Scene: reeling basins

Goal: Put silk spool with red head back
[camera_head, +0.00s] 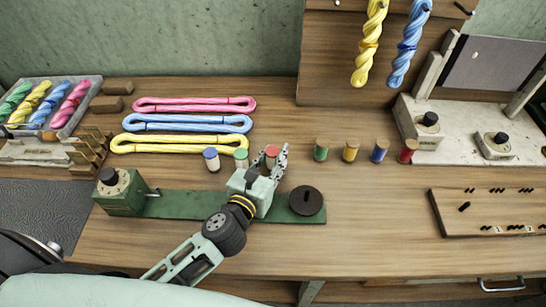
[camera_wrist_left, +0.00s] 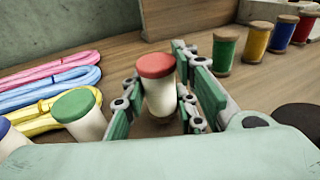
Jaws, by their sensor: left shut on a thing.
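The white silk spool with a red head (camera_head: 271,152) is at the end of my left gripper (camera_head: 271,158), above the green winding base on the table. In the left wrist view the same red-headed spool (camera_wrist_left: 157,75) stands between the two fingers of the left gripper (camera_wrist_left: 158,95), which is shut on it. Whether its bottom touches the table is hidden. A green-headed spool (camera_head: 241,157) and a blue-headed spool (camera_head: 211,159) stand in a row to its left. My right gripper is not in view.
A green winder base (camera_head: 170,205) with a black disc (camera_head: 306,200) lies in front. Wooden spools of green (camera_head: 320,149), yellow, blue and red thread stand to the right. Skeins (camera_head: 190,123) lie behind.

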